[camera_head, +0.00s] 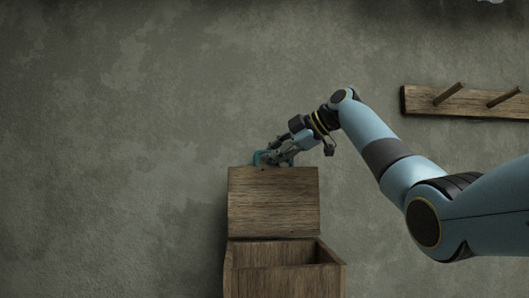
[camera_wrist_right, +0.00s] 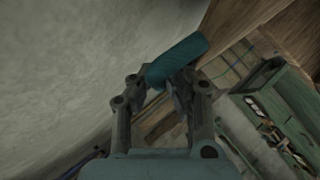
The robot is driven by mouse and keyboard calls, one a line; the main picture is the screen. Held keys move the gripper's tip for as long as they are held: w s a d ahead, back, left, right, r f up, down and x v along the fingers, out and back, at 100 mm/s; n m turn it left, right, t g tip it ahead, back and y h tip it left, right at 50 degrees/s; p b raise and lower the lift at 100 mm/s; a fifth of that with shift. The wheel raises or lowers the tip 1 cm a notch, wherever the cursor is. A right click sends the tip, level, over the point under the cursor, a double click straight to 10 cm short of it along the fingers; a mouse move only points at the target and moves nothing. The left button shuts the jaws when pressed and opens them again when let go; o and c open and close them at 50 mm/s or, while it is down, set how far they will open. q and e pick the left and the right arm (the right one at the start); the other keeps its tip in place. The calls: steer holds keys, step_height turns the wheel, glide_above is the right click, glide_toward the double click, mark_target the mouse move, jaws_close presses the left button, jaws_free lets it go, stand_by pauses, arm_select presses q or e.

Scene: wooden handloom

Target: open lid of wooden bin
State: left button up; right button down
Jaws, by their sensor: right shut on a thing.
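The wooden bin (camera_head: 285,283) stands against the wall at the bottom middle of the head view. Its lid (camera_head: 273,205) is raised and stands nearly upright above the back of the bin, so the top of the bin is uncovered. My right gripper (camera_head: 268,159) is at the lid's top edge, shut on a teal handle (camera_wrist_right: 178,61). In the wrist view the handle lies between the fingertips, and brown wood of the lid (camera_wrist_right: 240,25) shows beside it. The inside bottom of the bin is hidden. My left gripper is not in view.
A wooden peg rack (camera_head: 470,103) is fixed on the wall at the right, behind my right arm. The grey wall (camera_head: 120,130) is bare at the left. In the wrist view a green shelf-like unit (camera_wrist_right: 285,100) with small items stands at the right.

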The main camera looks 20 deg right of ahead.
steer(key=shift+w, duration=0.2)
stand_by(0.3)
steer(key=c, duration=1.3)
jaws_free()
steer(key=shift+a, duration=0.1)
steer(key=shift+c, duration=0.2)
steer(key=shift+s+d+r, duration=0.2)
steer(key=shift+s+d, duration=0.1)
steer(key=v, duration=1.1)
steer(key=shift+r, duration=0.15)
